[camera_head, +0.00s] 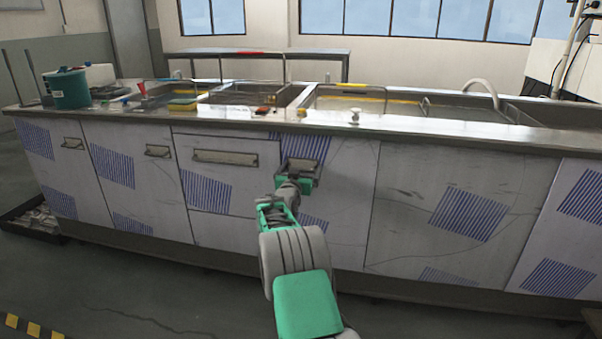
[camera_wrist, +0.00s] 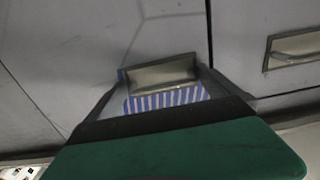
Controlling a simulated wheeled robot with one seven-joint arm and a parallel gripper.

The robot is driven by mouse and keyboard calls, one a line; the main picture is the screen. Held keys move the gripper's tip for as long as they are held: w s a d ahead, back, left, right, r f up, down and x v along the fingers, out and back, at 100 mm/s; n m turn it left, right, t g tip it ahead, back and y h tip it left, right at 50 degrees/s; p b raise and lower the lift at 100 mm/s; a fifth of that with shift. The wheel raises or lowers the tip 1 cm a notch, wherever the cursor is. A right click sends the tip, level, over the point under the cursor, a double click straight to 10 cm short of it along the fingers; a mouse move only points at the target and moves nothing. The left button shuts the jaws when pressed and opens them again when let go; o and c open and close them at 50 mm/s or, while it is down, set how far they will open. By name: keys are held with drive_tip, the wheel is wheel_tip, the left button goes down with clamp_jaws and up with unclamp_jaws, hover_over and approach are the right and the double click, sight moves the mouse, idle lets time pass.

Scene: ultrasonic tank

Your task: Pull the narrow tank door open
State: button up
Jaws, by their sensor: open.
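The narrow tank door (camera_head: 342,195) is a pale panel with blue striped patches, below the counter edge and right of the wide-handled panel. It looks closed, flush with the neighbouring panels. Its short recessed handle (camera_wrist: 162,75) shows in the wrist view, framed between my fingers. My gripper (camera_head: 300,172) is open at the handle, with one finger on each side of it. In the head view the gripper partly hides the handle, and my arm covers the lower part of the door. I cannot tell whether the fingers touch the handle.
A panel with a wide handle (camera_head: 225,157) adjoins on the left, with narrower handled doors beyond. Above runs the steel counter (camera_head: 390,123) with open tanks, a green bucket (camera_head: 68,90) and small items. A dark tray (camera_head: 32,218) lies on the floor at left. The front floor is clear.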

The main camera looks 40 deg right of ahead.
drive_tip(key=shift+c, duration=0.4)
drive_tip(key=shift+s, duration=0.1)
drive_tip(key=c, duration=1.7)
drive_tip(key=shift+s+d, duration=0.1)
